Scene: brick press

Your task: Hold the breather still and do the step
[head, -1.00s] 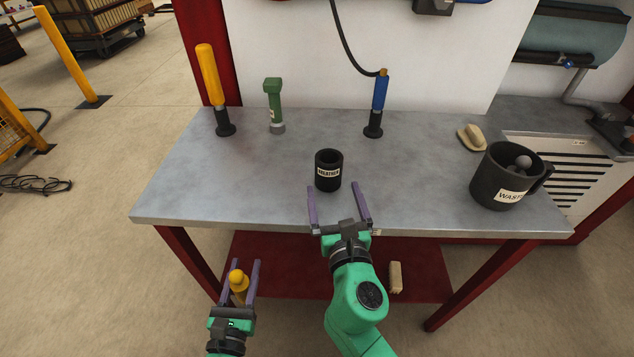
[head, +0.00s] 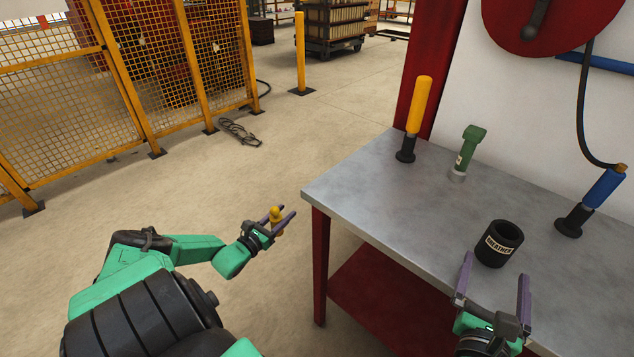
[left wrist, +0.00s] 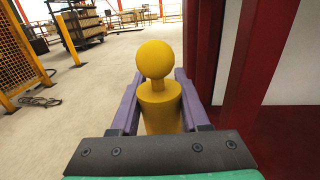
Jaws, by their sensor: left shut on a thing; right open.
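The breather (head: 497,246) is a black open-topped cup with a white label, upright on the grey table near its front edge. My right gripper (head: 494,267) is open and low at the breather's near side; its fingertips flank the cup's near part, and I cannot tell if they touch it. My left gripper (head: 284,220) is shut on a yellow ball-topped piece (head: 274,213), out in the air left of the table. In the left wrist view the yellow piece (left wrist: 158,100) stands between the purple fingers, ball outward, with a narrow neck above a wider body.
On the table (head: 370,190) stand a yellow-handled tool (head: 420,105), a green tool (head: 467,148) and a blue tool (head: 602,190) with a hose. A red table leg (head: 320,265) is right of my left gripper.

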